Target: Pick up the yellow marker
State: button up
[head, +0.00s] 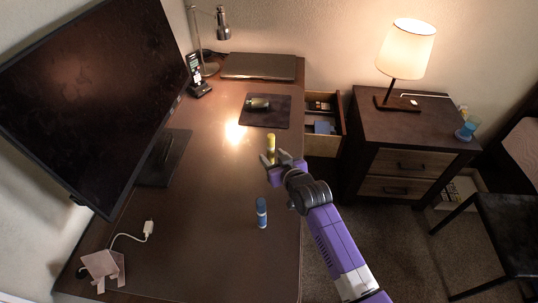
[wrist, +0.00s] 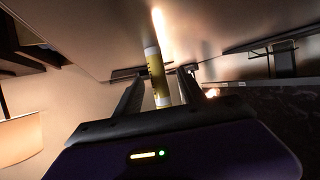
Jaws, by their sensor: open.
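The yellow marker (head: 271,142) stands upright on the brown desk, near its right edge, in the head view. In the wrist view the yellow marker (wrist: 156,76) shows between the two fingers, nearer the right one. My gripper (head: 269,160) is at the marker, reaching in from the front right; it also shows in the wrist view (wrist: 160,90). Its fingers are apart, with a visible gap to the marker on the left side. Whether the right finger touches the marker is unclear. The marker's lower part is partly hidden by the gripper in the head view.
A blue marker-like object (head: 261,212) stands nearer on the desk (head: 205,215). A dark mouse pad (head: 278,112) with a mouse (head: 258,103) lies behind the yellow marker. An open drawer (head: 323,142) is at right. A monitor (head: 95,85) fills the left. The desk's middle is clear.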

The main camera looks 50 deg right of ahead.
jog(key=shift+x, duration=2.9)
jog(key=shift+s, duration=0.1)
grip_shut()
